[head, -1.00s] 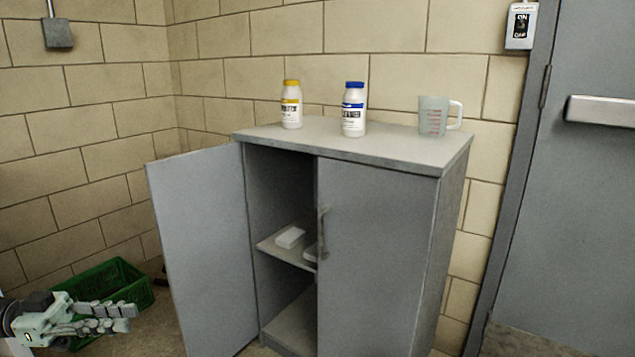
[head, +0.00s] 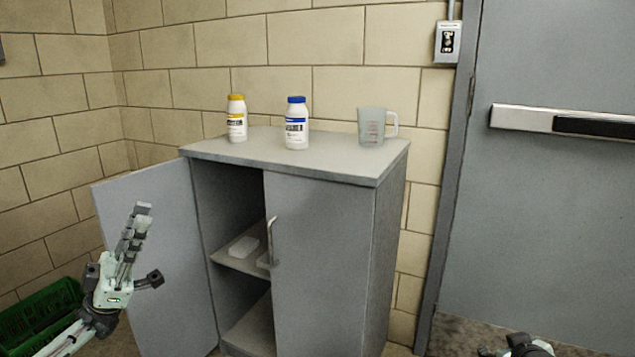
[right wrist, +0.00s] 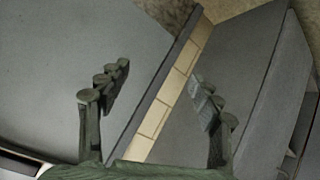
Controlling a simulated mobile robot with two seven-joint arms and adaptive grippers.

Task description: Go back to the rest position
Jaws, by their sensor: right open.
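My left gripper (head: 147,243) is raised in front of the open left cabinet door (head: 165,270) in the head view. Its fingers are spread and nothing is between them. My right gripper (right wrist: 160,75) shows in the right wrist view with its two fingers wide apart and empty. In the head view only a small part of my right arm (head: 525,346) shows at the bottom right edge.
The grey cabinet (head: 325,260) carries a yellow-capped bottle (head: 237,120), a blue-capped bottle (head: 296,125) and a measuring cup (head: 372,127). A white block (head: 243,247) lies on its inner shelf. A green crate (head: 40,312) stands at left; a grey door (head: 545,210) is at right.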

